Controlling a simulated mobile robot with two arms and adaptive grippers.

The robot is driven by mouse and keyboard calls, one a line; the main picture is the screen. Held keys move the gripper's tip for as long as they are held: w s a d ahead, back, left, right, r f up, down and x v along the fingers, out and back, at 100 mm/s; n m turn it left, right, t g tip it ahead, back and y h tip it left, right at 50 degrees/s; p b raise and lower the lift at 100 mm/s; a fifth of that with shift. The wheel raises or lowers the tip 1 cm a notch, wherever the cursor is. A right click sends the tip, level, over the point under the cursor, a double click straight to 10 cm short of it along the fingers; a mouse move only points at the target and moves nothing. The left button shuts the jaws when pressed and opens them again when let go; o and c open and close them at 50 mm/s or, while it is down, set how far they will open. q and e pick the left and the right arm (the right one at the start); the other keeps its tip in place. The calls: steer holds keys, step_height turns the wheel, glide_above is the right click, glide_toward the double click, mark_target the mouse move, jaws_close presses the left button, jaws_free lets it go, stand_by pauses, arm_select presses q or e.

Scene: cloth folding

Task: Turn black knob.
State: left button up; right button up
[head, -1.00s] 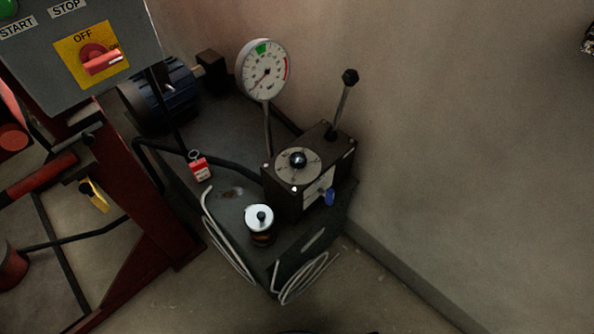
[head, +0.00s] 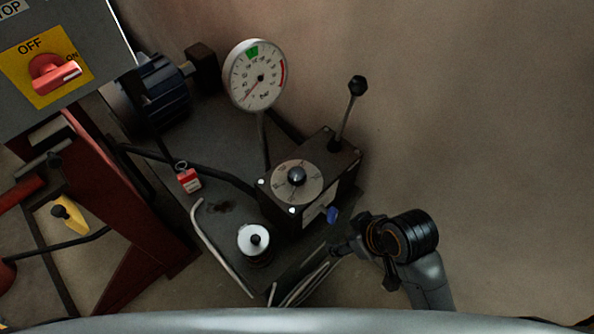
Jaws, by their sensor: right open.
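My right gripper (head: 336,249) is at the lower right of the box, beside the bench's right edge and apart from both knobs. It is open and seems empty; its fingertips are small and dark in this view. My left gripper is not in view.
A black-tipped lever (head: 357,86) rises from the box, and a blue handle (head: 333,215) sticks out of its side near my right gripper. A gauge (head: 255,76) stands behind. The bare wall (head: 480,120) is at right.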

steer(key=w+a+r+n+g+y, duration=0.1)
steer(key=w+a+r+n, duration=0.2)
steer(key=a+n, duration=0.2)
steer(key=w+a+r+n+y, duration=0.1)
steer(key=w+a+r+n, duration=0.1)
steer(key=a+r+n, duration=0.3)
step_height(320, 180, up, 8)
steer(key=r+n+g+h, duration=0.1)
steer(key=n+g+h, duration=0.3)
steer(key=n, duration=1.4)
glide_above(297, 173)
steer(key=t+h, duration=0.1)
step_height(297, 173, down, 14)
steer(key=shift+f, duration=0.1)
steer(key=shift+c, duration=0.2)
steer(key=c, duration=1.1)
